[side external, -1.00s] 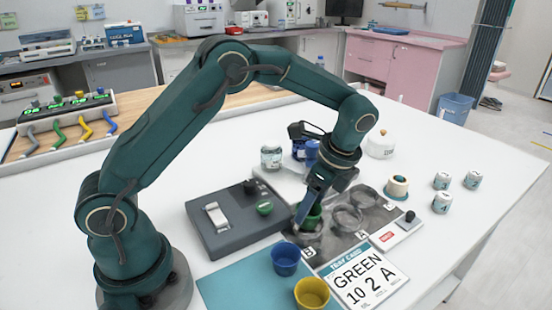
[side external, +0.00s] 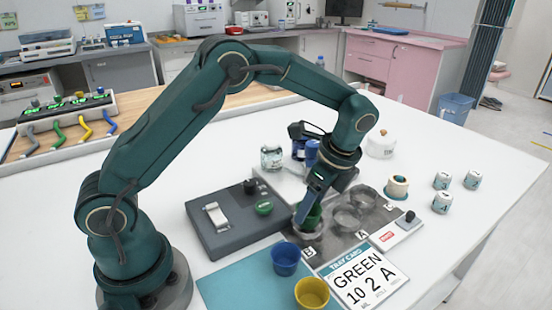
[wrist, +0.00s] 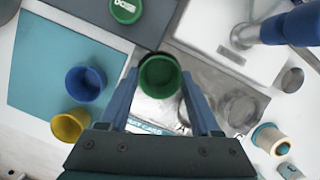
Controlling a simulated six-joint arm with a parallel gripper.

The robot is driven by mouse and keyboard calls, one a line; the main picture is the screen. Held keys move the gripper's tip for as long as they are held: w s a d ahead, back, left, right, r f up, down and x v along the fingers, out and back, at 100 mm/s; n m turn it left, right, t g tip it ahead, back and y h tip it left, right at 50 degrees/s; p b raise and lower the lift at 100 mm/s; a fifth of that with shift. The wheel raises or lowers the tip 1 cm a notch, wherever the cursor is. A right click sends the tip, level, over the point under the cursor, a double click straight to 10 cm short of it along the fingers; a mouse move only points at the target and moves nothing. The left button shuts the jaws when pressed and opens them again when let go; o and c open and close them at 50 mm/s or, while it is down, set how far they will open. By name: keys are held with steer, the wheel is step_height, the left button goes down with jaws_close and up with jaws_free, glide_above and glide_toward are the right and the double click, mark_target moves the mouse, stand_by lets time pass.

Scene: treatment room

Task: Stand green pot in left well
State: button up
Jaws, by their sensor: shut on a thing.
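The green pot (side external: 314,214) is between the fingers of my gripper (side external: 310,207), which is shut on it. The pot is upright, right at the left well (side external: 309,234), beside the letter B on the grey tray (side external: 330,238). I cannot tell whether its base touches the well floor. In the wrist view the green pot (wrist: 160,76) shows its open rim between the fingertips (wrist: 160,88). The other two wells, the middle well (side external: 346,219) and the far well (side external: 363,197), are empty.
A blue cup (side external: 286,260) and a yellow cup (side external: 312,293) stand on a teal mat (side external: 235,285). The tray card (side external: 362,277) reads GREEN 10 2 A. A dark device (side external: 235,222) with a green button is left of the tray. Small labelled jars (side external: 442,180) stand at right.

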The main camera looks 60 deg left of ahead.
steer(key=shift+f, duration=0.55)
steer(key=o, duration=1)
steer(key=shift+o, duration=0.2)
steer(key=v, duration=1.1)
